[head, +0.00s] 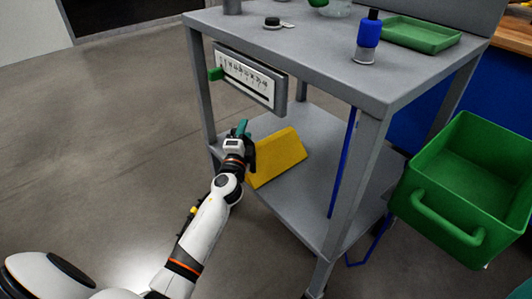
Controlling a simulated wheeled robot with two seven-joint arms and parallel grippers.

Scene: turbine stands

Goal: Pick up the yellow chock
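The yellow chock (279,157) is a wedge on the lower shelf (310,200) of the grey cart, with a flat top edge and sloping face. My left gripper (246,142) is at the chock's left end, in front of it or against it. A teal fingertip shows above the gripper's dark body. The rest of the fingers are hidden by the wrist, so I cannot tell whether they are closed or touching the chock. My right gripper is not in view.
The cart's top (310,40) holds a blue bottle (369,30) and a green tray (420,35). A panel (247,82) hangs under its left edge. A green bin (470,190) is at the right. Open floor lies left.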

